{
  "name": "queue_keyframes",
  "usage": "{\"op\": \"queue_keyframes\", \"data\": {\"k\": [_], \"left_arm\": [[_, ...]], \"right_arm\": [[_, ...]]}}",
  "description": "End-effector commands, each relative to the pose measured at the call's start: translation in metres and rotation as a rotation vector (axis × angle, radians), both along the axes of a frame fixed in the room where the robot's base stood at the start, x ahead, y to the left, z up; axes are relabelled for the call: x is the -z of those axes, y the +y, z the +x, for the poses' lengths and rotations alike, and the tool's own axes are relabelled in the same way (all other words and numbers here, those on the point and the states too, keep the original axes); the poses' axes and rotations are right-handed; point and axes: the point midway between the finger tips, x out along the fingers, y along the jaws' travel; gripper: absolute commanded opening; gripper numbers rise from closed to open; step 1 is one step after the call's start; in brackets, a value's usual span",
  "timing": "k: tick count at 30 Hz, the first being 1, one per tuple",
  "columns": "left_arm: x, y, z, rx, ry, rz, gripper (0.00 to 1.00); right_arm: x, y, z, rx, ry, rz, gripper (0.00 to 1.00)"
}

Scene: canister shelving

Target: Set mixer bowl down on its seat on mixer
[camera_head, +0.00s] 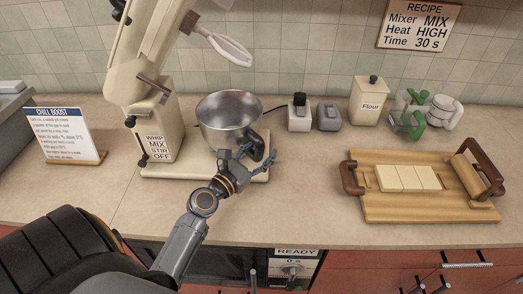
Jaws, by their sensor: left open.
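The steel mixer bowl (229,113) stands upright over the base plate of the cream mixer (159,95). The bowl's underside is partly hidden by my gripper, so I cannot tell if it is fully on its seat. The mixer head is tilted up, with the white beater (230,48) above the bowl. My left gripper (262,160) is open at the dark bowl handle on the bowl's front right side. Its fingers are close to the handle; I cannot tell if they touch it. My right gripper is not in view.
A wooden board (405,207) with pale blocks lies on the right counter. Small containers, a flour canister (368,100) and green-handled items (409,112) stand along the back. A Chill Boost sign (67,133) stands left. The counter between mixer and board is clear.

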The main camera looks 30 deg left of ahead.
Motion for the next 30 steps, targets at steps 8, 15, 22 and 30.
{"op": "queue_keyframes", "data": {"k": [8,15,22,30], "left_arm": [[0.003,0.001,-0.016,0.001,0.007,-0.003,0.49],[0.003,0.005,-0.063,0.000,0.006,-0.001,0.49],[0.003,0.009,-0.101,-0.003,0.005,-0.006,0.49],[0.002,0.010,-0.120,-0.001,0.001,0.000,0.49]], "right_arm": [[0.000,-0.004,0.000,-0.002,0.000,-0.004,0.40],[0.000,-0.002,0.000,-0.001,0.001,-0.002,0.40],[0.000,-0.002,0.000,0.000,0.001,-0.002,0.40],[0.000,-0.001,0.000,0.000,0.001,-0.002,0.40]]}}
